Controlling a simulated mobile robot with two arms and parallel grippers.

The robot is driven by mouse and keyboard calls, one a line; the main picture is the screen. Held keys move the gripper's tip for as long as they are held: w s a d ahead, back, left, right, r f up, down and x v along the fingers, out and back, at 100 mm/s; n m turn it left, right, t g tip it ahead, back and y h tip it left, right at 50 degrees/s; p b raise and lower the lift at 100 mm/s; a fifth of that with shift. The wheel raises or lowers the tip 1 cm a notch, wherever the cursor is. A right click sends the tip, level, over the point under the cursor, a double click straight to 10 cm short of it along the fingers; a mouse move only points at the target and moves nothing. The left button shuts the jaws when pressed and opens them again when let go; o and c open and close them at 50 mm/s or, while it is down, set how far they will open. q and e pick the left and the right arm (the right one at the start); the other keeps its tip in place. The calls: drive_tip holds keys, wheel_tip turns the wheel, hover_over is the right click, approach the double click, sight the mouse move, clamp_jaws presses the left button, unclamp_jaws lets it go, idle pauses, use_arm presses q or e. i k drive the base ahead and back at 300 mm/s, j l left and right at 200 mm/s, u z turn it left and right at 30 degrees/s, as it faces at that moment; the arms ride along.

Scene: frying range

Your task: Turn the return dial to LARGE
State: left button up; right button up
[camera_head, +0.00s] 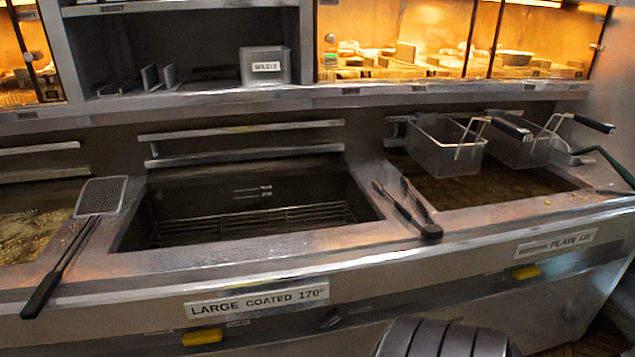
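No dial marked as a return dial can be made out. A small dark fitting (331,318) sits on the fryer's front panel; I cannot tell whether it is a dial. A label reading "LARGE COATED 170°" (258,299) is on the front edge below the middle vat (250,215). A yellow handle or tab (202,337) is below that label. Neither of my grippers is in view.
A skimmer (101,196) and tongs (408,208) lie on the dividers beside the middle vat. Wire baskets (446,146) hang over the right vat, labelled "PLAIN" (555,244). A dark ribbed object (442,339) cuts into the bottom edge. A lit display cabinet (450,40) is behind.

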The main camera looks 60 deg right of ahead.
sight(333, 316)
drive_tip(key=z, duration=2)
